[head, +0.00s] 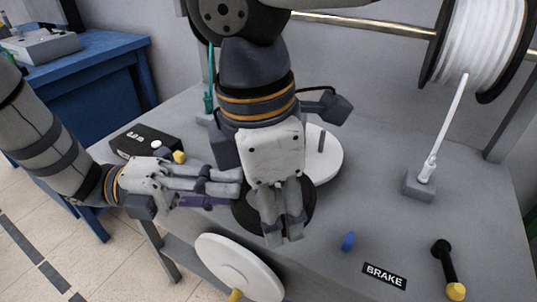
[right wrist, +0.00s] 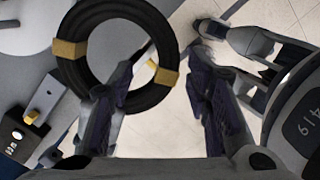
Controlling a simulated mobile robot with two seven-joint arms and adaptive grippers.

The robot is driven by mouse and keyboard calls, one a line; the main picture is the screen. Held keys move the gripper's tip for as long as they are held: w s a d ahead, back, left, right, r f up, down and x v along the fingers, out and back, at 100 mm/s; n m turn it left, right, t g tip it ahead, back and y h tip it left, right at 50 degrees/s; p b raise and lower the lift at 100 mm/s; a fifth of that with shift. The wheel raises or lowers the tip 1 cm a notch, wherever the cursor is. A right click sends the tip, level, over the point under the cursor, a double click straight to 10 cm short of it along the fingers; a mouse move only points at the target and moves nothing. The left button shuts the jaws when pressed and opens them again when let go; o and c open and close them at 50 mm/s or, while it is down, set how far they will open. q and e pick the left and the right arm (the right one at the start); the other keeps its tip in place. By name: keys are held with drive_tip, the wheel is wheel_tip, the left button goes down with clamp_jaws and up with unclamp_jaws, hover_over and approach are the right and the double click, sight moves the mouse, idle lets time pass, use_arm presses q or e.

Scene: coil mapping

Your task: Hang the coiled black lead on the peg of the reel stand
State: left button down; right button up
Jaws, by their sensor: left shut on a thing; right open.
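The coiled black lead (right wrist: 76,75) is a ring with yellow ties in the right wrist view. In the head view, the coil (head: 310,202) is partly hidden behind my right gripper. My left gripper (head: 238,182) is shut on the coil's left side, and its hold is hard to make out. My right gripper (head: 284,236) is open in front of the coil; in the right wrist view one finger overlaps the ring. A black bar with a yellow tip (head: 447,265) stands near the BRAKE label; I cannot tell whether it is the stand's peg.
A white wheel (head: 240,268) with a yellow-tipped handle is at the front. A white-wound drum (head: 480,42) is at the upper right. A black box (head: 145,142) lies at the table's left. The table's right middle (head: 385,225) is mostly clear. A blue cabinet (head: 85,95) stands behind.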

drive_tip(key=shift+d+f, duration=0.1)
drive_tip(key=shift+f, duration=0.9)
clamp_jaws()
use_arm(q)
drive_tip(key=c, duration=1.5)
unclamp_jaws()
drive_tip(key=shift+s, duration=0.1)
drive_tip(key=shift+o, duration=0.9)
